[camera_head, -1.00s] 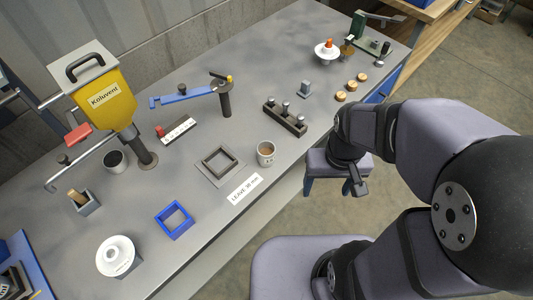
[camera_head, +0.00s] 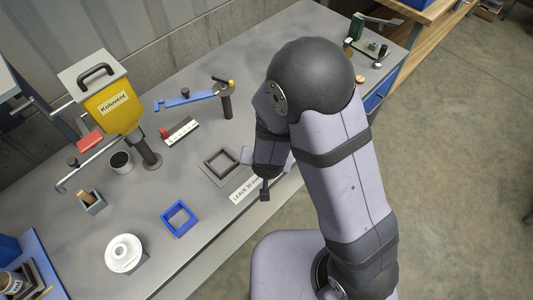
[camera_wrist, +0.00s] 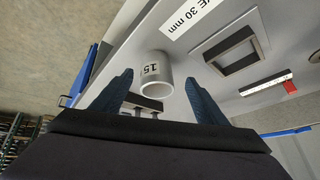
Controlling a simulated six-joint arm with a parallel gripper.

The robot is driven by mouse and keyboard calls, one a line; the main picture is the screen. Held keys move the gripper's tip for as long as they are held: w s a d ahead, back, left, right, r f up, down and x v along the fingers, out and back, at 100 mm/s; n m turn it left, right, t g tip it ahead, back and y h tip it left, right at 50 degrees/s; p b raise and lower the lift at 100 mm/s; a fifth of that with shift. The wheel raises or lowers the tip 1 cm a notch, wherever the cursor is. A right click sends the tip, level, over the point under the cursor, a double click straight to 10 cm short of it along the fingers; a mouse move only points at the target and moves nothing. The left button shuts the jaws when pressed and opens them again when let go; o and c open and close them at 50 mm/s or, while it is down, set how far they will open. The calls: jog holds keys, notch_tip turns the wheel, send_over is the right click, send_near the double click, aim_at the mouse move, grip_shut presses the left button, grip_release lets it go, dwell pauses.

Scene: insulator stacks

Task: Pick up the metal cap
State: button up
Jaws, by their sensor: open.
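I cannot make out a metal cap for certain in the current views; my arm covers the part of the bench where small grey metal pieces stood earlier. Whether anything stands in the rack is not clear. My gripper (camera_wrist: 160,76) is open and empty, with its two dark blue fingers spread apart and the mug showing between them.
A grey square frame (camera_head: 221,166) lies beside my wrist, near the LEAVE 30 mm label (camera_head: 241,191). A blue square frame (camera_head: 179,218) and a white insulator (camera_head: 124,252) are at the front left.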

jog(key=f+t, duration=0.1)
jog(key=w+f+t+h+b, duration=0.1)
jog(key=f+t, duration=0.1)
jog(key=shift+w+h, duration=0.25)
jog(key=shift+h, duration=0.05)
jog(key=shift+w+f+t+b, duration=0.1)
jog(key=shift+w+t+b, duration=0.05)
jog(key=shift+t+b, duration=0.35)
jog(key=shift+w+d+t+h+b, duration=0.15)
jog(key=shift+t+h+b, duration=0.4)
jog(key=shift+t, duration=0.25)
jog(key=shift+r+t, duration=0.4)
jog(key=shift+t, duration=0.3)
jog(key=shift+w, duration=0.1)
jog(key=shift+p+x, duration=0.45)
jog(key=shift+x, duration=2)
jog(key=c, duration=1.3)
jog(key=shift+c, duration=0.6)
